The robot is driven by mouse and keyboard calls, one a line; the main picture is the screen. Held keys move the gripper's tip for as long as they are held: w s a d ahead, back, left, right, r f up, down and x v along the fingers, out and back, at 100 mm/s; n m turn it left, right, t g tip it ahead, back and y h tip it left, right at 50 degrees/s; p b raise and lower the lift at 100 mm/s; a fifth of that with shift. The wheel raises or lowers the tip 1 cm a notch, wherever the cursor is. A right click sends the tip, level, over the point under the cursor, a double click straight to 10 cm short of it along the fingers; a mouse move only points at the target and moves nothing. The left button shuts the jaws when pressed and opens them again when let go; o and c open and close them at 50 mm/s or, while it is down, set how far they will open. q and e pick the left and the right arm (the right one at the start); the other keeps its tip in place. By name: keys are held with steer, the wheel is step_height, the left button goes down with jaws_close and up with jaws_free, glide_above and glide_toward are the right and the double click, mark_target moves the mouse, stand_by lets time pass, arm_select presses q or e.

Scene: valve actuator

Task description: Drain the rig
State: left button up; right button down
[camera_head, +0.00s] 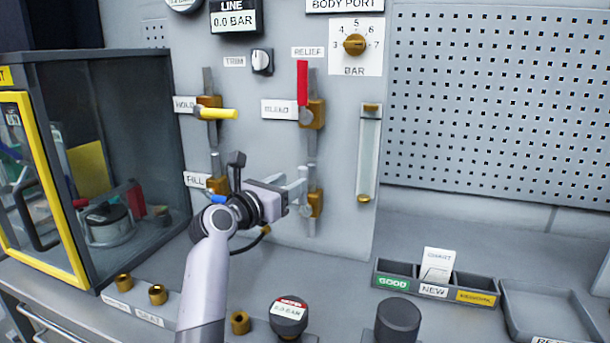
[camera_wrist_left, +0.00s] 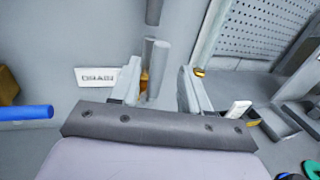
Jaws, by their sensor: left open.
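My left gripper (camera_head: 301,188) is open in front of the lower right valve (camera_head: 316,204), a brass body on a grey pipe, partly hidden by the gripper. In the left wrist view, a grey upright bar (camera_wrist_left: 157,70) stands between my open fingers (camera_wrist_left: 160,88), apart from both; I cannot tell whether it is handle or pipe. The DRAIN label (camera_wrist_left: 97,77) is left of them. The FILL valve (camera_head: 218,185) has a blue handle (camera_wrist_left: 27,112). The HOLD valve's yellow handle (camera_head: 216,113) lies sideways; the BLEED valve's red handle (camera_head: 302,83) points up. The LINE display (camera_head: 235,20) reads 0.0 BAR.
A yellow-framed glass cabinet (camera_head: 85,165) stands at the left. A sorting tray (camera_head: 435,284) and a grey tray (camera_head: 550,312) lie at the right. A black knob (camera_head: 289,312), a dark cylinder (camera_head: 397,320) and brass fittings (camera_head: 158,294) line the bench front. A sight tube (camera_head: 368,155) is right of the valves.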

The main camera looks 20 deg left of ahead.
mark_target(303, 201)
arm_select(q)
steer(key=shift+x, duration=2.9)
jaws_close()
